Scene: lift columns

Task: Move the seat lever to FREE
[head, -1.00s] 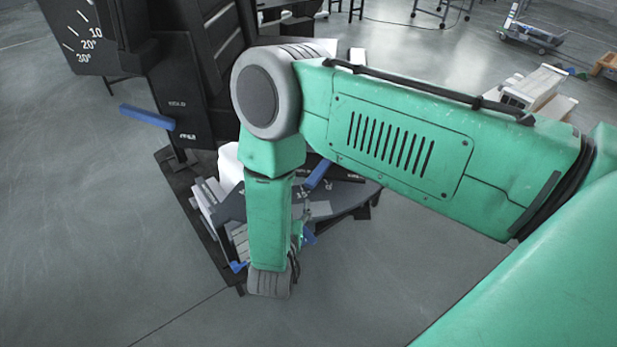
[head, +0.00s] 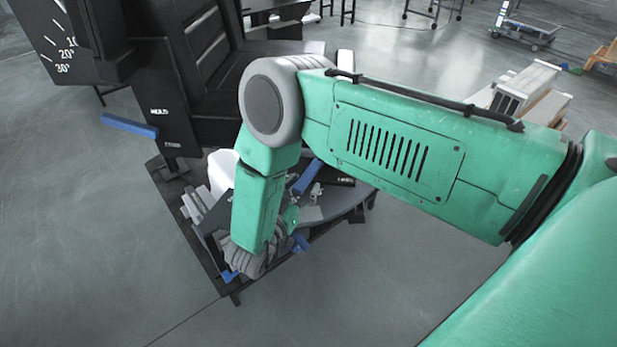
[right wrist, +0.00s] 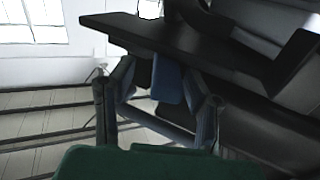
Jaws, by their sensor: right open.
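My right gripper (right wrist: 160,84) is open in the right wrist view, with a finger on each side. A blue lever handle (right wrist: 168,78) hangs between and beyond the fingers, below a dark plate; I cannot tell whether they touch it. In the head view, my right gripper (head: 313,194) is small and partly hidden by my forearm, near a blue handle (head: 306,177) over the grey seat-like plate (head: 345,200). Another blue lever (head: 129,127) sticks out left from a black panel marked HOLD. I see no readable FREE mark. My left gripper is out of view.
A black upright frame (head: 205,40) with an angle scale (head: 60,45) stands at the left. More blue parts (head: 229,276) show low on the dark base. White boxes (head: 525,88) stand at the right. The grey floor in front is clear.

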